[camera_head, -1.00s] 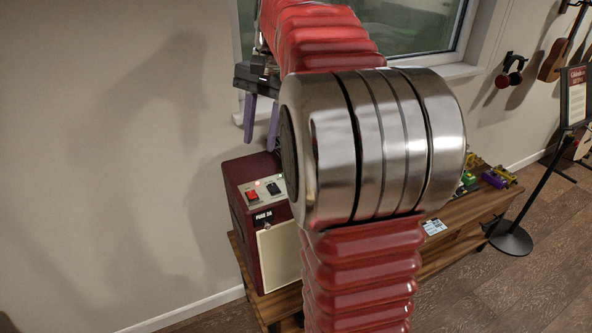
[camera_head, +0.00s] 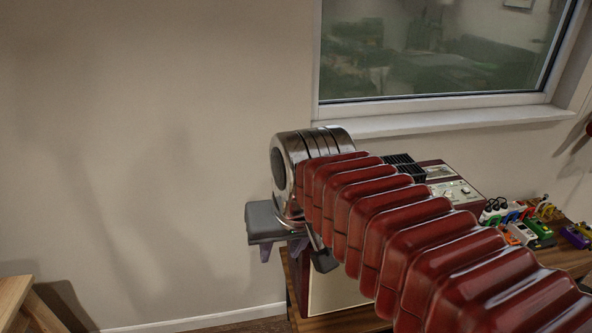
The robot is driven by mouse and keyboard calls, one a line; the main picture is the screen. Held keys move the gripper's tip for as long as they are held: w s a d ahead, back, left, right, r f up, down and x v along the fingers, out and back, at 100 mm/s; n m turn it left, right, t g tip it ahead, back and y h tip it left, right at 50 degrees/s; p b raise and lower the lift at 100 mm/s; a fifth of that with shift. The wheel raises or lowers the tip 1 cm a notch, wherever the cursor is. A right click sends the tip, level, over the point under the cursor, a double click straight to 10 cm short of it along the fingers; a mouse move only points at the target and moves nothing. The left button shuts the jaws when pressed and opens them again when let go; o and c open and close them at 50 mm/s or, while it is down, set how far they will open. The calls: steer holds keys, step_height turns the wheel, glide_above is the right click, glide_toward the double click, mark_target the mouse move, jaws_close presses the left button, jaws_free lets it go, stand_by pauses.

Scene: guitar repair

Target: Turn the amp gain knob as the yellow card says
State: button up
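The maroon amp with a cream front (camera_head: 335,285) stands on the wooden bench, largely covered by my red ribbed arm. A maroon-edged control panel with small knobs (camera_head: 455,192) shows beyond the arm; I cannot tell which is the gain knob or where it points. My gripper (camera_head: 281,252) is at the amp's left end, pointing down. Its two purple fingers look apart, with nothing visible between them. The arm hides part of the right finger, and I cannot tell whether either touches the amp. No yellow card can be made out.
Colourful small items (camera_head: 525,225) sit on the bench (camera_head: 568,258) at the right. A window with a white sill (camera_head: 440,122) is behind. A wooden piece of furniture (camera_head: 14,300) stands at the lower left. The wall left of my gripper is clear.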

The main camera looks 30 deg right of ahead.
steer(key=s+a+f+n+t, duration=0.1)
steer(key=s+a+f+n, duration=0.1)
steer(key=s+a+f, duration=0.1)
steer(key=shift+s+f+n, duration=0.4)
steer(key=shift+s+f, duration=0.05)
steer(key=shift+f, duration=0.1)
steer(key=shift+c, duration=0.5)
